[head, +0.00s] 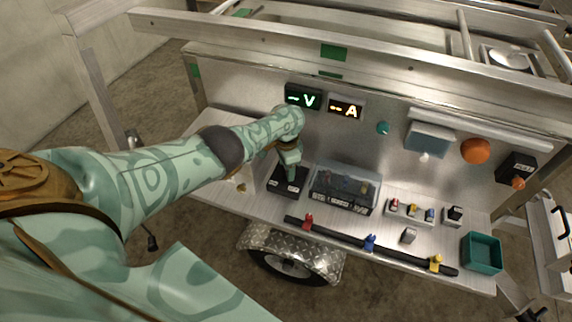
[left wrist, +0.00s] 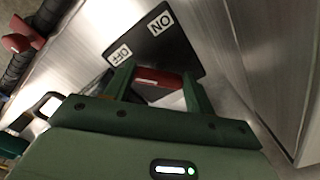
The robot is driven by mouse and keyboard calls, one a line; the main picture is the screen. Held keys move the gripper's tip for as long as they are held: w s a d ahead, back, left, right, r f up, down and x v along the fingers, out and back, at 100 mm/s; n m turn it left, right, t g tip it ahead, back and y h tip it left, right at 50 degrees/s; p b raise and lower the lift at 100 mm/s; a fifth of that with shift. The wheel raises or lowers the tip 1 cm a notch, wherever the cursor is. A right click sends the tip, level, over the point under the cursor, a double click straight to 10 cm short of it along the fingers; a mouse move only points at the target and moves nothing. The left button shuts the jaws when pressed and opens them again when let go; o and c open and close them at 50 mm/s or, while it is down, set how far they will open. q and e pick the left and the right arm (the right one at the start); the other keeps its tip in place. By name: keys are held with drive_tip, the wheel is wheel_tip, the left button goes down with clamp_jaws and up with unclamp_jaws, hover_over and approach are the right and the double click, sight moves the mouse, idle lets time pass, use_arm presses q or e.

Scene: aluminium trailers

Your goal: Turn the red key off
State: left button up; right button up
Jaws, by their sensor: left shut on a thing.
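The red key (left wrist: 158,79) shows in the left wrist view on a black switch plate (left wrist: 160,42) with white ON and OFF labels. My left gripper (left wrist: 160,88) has one finger on each side of the key and is shut on it. In the head view the black switch box (head: 284,188) sits on the bench's left part, with my left gripper (head: 291,172) pointing down over it. The gripper hides the key there. Whether the key points to ON or OFF I cannot tell. My right gripper is not in view.
A clear-lidded box (head: 345,188) stands right of the switch. A black bar (head: 335,235) with red, blue and yellow clips runs along the front edge. Lit V (head: 304,98) and A (head: 346,108) displays are on the back panel. A teal bin (head: 482,253) stands at the right.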

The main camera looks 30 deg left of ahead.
use_arm(q)
drive_tip(key=shift+d+n, duration=0.1)
drive_tip(key=shift+n, duration=0.3)
drive_tip(key=o, duration=1)
drive_tip(key=shift+r, duration=0.1)
wheel_tip(320, 180, up, 16)
drive_tip(key=p, duration=1.2)
drive_tip(key=shift+r, duration=0.1)
